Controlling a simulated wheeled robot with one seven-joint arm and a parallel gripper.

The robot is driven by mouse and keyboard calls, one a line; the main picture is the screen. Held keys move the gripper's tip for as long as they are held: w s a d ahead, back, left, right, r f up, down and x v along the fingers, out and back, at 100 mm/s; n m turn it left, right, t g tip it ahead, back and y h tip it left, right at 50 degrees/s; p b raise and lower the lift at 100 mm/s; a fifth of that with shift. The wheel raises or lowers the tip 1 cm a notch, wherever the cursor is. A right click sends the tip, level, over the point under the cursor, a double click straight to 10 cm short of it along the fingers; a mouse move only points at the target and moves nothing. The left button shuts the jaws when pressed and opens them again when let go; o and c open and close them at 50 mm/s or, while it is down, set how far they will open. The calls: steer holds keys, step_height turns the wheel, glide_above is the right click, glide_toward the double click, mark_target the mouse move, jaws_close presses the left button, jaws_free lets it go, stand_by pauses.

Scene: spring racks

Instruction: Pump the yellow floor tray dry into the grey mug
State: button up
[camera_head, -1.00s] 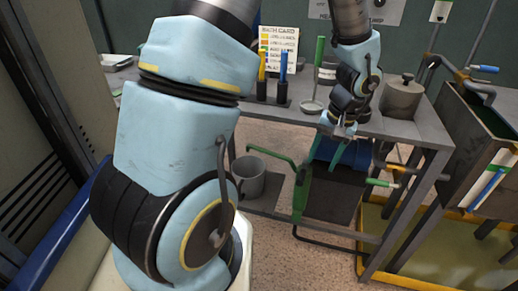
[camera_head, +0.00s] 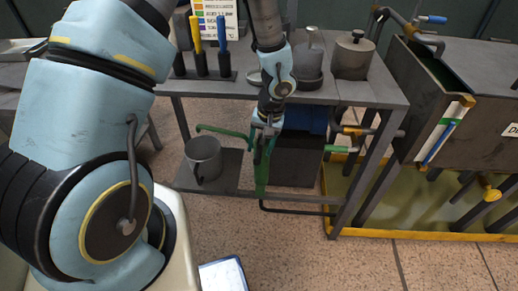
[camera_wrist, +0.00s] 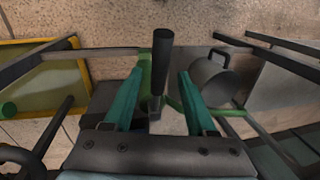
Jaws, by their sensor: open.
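The yellow floor tray (camera_head: 400,235) lies on the floor at the right under the tank, with murky yellow-green liquid in it. It also shows at the left of the wrist view (camera_wrist: 84,80). The grey mug (camera_head: 204,158) stands on the low shelf, below and left of my gripper; it also shows in the wrist view (camera_wrist: 210,80). A green frame (camera_head: 262,175), apparently the pump, has a green arm reaching left over the mug. My gripper (camera_head: 265,128) is open above it. In the wrist view, a black upright handle (camera_wrist: 161,55) shows between the teal fingers; contact is not clear.
A dark box (camera_head: 298,162) stands right of the green frame under the bench. The grey bench top (camera_head: 345,92) carries pots and coloured tools close to my arm. A dark tank (camera_head: 430,115) with valves stands at the right.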

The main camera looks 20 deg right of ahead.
steer(key=shift+a+f, duration=0.1)
steer(key=shift+f, duration=0.7)
steer(key=shift+c, duration=0.3)
jaws_close()
stand_by(0.6)
